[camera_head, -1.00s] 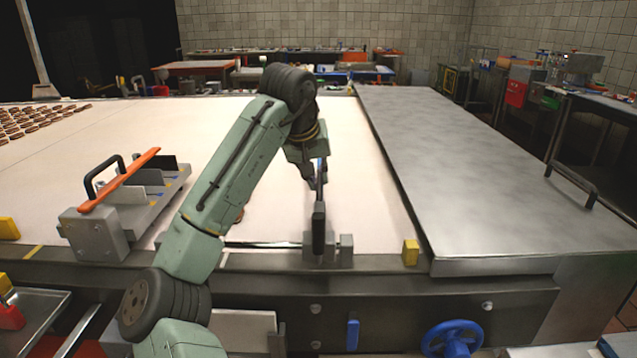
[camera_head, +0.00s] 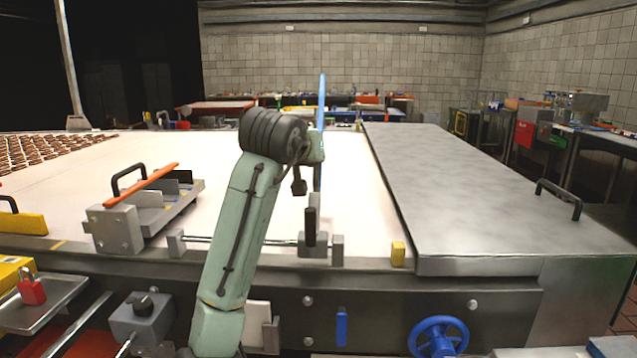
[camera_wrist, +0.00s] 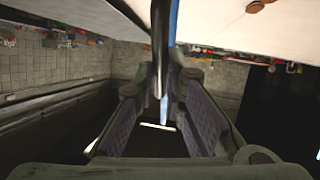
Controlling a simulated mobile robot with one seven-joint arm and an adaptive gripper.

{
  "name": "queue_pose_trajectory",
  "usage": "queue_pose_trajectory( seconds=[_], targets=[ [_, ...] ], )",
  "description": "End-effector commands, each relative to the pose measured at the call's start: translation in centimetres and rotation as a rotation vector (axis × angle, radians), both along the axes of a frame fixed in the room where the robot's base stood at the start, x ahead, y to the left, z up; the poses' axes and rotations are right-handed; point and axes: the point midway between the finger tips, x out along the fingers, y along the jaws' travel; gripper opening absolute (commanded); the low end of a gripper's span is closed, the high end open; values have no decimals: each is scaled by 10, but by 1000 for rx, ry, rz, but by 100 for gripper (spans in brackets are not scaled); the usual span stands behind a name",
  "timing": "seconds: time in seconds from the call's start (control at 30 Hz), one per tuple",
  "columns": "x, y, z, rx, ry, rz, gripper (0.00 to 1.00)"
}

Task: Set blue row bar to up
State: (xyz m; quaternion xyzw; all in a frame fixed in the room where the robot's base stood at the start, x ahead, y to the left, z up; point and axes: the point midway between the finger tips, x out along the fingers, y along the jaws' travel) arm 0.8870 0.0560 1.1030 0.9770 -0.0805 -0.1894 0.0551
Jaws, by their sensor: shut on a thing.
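The blue row bar (camera_head: 322,95) stands close to upright in the head view, above a pivot block (camera_head: 314,244) at the front edge of the white belt. Its lower part has a dark grip (camera_head: 310,226). My gripper (camera_head: 309,168) is at the bar's middle, partly hidden by my own wrist. In the wrist view my gripper (camera_wrist: 165,85) has the bar (camera_wrist: 162,45) running between its two fingers, and it is shut on it. The exact contact points are hard to see.
A steel plate (camera_head: 455,180) with a black handle lies right of the belt (camera_head: 350,195). A grey bracket with an orange bar (camera_head: 145,183) stands to the left. A blue handwheel (camera_head: 438,337) and a small blue lever (camera_head: 342,327) are on the front panel. The space above the belt is free.

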Motion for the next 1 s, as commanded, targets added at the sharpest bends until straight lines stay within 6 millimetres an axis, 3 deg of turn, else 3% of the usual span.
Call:
queue_pose_trajectory(
  seconds=[0.53,1.0],
  targets=[
    [-74,-1,21,-1,-523,-1,0],
    [-138,0,16,-1,-939,1,0]
  ],
)
